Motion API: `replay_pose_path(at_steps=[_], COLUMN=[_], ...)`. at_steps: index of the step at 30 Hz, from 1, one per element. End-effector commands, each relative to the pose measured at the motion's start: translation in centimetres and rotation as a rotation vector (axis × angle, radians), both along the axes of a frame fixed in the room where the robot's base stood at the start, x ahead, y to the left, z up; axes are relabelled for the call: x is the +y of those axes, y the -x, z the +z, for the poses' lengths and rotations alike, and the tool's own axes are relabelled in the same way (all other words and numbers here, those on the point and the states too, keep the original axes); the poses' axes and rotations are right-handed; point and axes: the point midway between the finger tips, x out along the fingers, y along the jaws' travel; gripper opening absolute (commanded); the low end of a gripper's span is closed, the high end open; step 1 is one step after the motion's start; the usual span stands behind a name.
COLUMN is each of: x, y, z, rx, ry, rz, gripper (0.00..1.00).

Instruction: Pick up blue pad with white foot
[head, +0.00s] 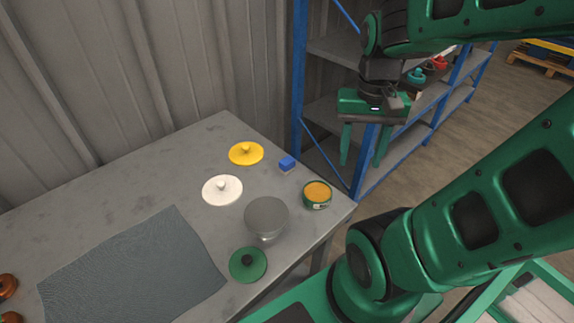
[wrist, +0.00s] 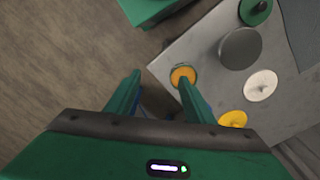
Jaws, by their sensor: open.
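The blue pad (head: 287,162) is a small blue block with a pale foot under it. It sits on the grey table near the back right edge in the head view. My gripper (head: 362,162) is open and empty, high and to the right of the pad, beyond the table edge. In the wrist view my gripper (wrist: 160,82) shows two green fingers spread apart with nothing between them. The pad is not clearly seen there; the right finger covers much of that area.
An orange-topped tin (head: 317,194), yellow lidded disc (head: 246,153), white disc (head: 222,190), grey round piece (head: 266,217) and green disc (head: 248,265) stand near the pad. A dark mat (head: 135,270) lies left. A blue-framed shelf (head: 299,75) stands behind the table's right end.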

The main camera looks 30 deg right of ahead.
Motion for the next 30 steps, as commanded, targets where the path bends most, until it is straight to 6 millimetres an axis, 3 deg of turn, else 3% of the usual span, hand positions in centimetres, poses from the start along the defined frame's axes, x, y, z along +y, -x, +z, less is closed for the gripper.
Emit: replay_pose_path(at_steps=[5,12,18,24,30], x=[-0.3,0.7,2.3,3.4,3.5], y=[-6.8,-16.1,-22.0,-24.7,-25.0], z=[-0.7,-3.8,-7.0,-8.8,-11.2], rx=[0.007,-0.007,-0.014,-0.015,-0.012], ry=[0.033,0.037,0.011,-0.011,-0.015], rz=[-0.177,-0.427,-0.603,-0.694,-0.711], gripper=[0.48,0.48,0.48,0.48,0.48])
